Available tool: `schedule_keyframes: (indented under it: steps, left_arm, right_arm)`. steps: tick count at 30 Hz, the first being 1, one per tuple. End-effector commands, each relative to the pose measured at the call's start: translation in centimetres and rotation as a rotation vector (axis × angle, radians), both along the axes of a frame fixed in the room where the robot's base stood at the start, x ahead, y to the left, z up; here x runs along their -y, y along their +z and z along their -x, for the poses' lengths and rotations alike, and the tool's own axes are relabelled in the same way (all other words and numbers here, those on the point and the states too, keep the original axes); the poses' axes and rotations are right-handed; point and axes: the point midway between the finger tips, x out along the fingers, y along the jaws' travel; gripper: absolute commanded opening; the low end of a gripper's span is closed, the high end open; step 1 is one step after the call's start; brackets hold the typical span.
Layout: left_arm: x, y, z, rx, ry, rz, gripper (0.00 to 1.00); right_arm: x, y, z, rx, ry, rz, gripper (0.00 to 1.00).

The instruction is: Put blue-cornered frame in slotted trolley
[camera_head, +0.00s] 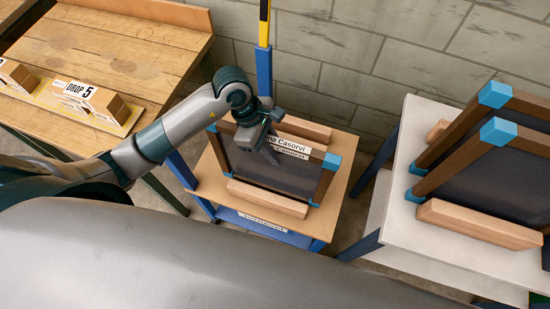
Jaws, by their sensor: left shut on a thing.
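A brown blue-cornered frame (325,180) with a dark panel stands upright over the slotted trolley (341,178), between its front wooden bar (267,198) and its rear bar (306,129). Its lower edge is partly hidden by the front bar, so I cannot tell if it rests fully on the trolley top. A white name label shows along its upper part. My left gripper (270,147) is shut on the frame's upper edge from above and hides part of it. My right gripper is not in view.
A white table (393,235) at the right holds other blue-cornered frames (490,165) behind a wooden bar (478,224). A wooden bench (130,55) with a "DROP 5" sign stands at the left. A yellow-black post (264,25) and a block wall stand behind the trolley.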

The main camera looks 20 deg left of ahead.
Motion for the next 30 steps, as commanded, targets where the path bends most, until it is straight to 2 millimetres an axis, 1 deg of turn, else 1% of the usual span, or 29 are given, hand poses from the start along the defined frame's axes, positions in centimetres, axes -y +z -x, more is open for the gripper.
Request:
schedule_keyframes:
  steps: [6,10,13,22,26,27,28,29,30]
  left_arm:
    - [0.1,-3.0,0.1,-0.003,0.001,0.002,0.0]
    - [0.1,-4.4,0.0,0.0,0.0,0.002,0.0]
    - [0.1,-4.8,0.0,0.001,0.0,0.002,0.0]
    - [0.0,-4.8,0.0,0.001,0.0,0.001,0.0]
    - [0.0,-5.1,0.0,0.002,0.0,0.001,0.0]
    - [0.0,-5.0,0.0,0.0,0.0,0.0,0.28]
    - [0.0,-5.0,0.0,0.0,0.0,0.0,0.35]
    - [0.0,-5.0,0.0,0.0,0.0,0.0,0.37]
    - [0.0,-5.0,0.0,0.0,0.0,0.0,0.37]
  right_arm:
    - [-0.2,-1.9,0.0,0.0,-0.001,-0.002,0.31]
    - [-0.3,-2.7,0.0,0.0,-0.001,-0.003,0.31]
    - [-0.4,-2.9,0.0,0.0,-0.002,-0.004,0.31]
    - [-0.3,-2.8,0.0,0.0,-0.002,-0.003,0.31]
    - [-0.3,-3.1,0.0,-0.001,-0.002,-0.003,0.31]
    - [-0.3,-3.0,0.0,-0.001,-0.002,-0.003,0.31]
    - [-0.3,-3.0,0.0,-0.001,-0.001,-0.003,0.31]
    - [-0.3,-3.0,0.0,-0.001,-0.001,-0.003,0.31]
    - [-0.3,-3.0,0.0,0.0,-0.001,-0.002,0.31]
